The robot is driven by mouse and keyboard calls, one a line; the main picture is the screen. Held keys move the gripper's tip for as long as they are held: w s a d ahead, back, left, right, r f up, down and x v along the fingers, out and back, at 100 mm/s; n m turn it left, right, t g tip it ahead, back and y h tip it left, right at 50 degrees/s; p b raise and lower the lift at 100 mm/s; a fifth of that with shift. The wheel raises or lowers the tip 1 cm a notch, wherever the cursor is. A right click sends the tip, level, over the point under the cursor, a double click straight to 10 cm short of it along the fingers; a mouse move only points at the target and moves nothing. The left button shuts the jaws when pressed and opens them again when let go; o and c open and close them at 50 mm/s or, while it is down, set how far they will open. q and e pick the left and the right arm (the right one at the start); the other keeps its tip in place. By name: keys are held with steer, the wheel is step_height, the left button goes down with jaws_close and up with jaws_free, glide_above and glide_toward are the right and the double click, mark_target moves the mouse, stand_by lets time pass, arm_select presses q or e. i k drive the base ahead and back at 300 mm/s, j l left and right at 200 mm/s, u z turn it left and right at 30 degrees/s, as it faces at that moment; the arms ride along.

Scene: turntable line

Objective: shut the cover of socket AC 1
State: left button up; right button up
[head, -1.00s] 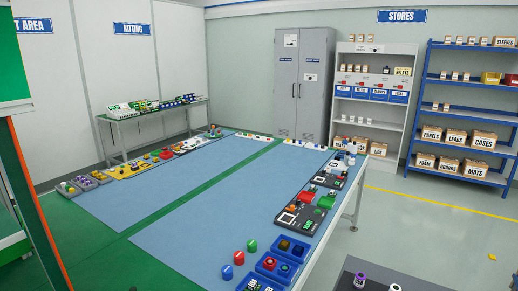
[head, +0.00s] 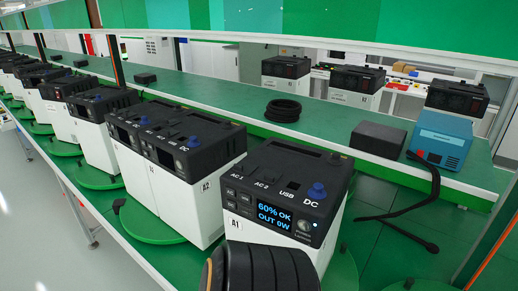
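The nearest power unit, A1 (head: 268,222), has a white body and a black top, and stands upright on a green turntable (head: 341,270). Its sloped top carries the labels AC 1 (head: 238,168), AC 2, USB and DC. The socket area behind the AC 1 label is dark, and I cannot tell whether its cover is open or shut. A blue knob (head: 317,191) stands above the DC label. A dark ribbed shape at the bottom hides the unit's lower front. Neither gripper can be made out.
Unit A2 (head: 196,190) stands close to the left of A1, and more units run in a row beyond it. Behind are a green shelf (head: 215,97) with a black coil (head: 283,110), a black box (head: 377,139) and a blue box (head: 441,139) with a black cable.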

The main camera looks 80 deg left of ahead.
mark_target(171, 122)
steer(key=u, duration=3.15)
